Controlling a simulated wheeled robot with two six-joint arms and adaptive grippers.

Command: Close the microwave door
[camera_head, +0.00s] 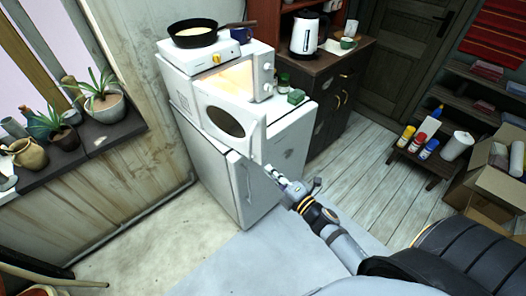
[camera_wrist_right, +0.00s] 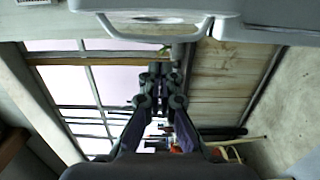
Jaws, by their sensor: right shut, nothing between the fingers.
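The white microwave (camera_head: 263,77) stands on a small white fridge (camera_head: 243,180), and its lit inside shows. Its door (camera_head: 203,112), with a dark oval window, stands open, swung out toward the front. My right gripper (camera_head: 270,170) is shut and empty, just below and to the right of the door's free edge. I cannot tell if it touches anything. In the right wrist view the closed fingers (camera_wrist_right: 160,72) point toward the window side. A white panel with a looped handle (camera_wrist_right: 150,28), which looks like the door, crosses the top of that view. My left gripper is not in view.
A hot plate with a black pan (camera_head: 193,34) sits on the microwave. A plant sill (camera_head: 95,135) is at left. The floor (camera_head: 150,240) in front is clear.

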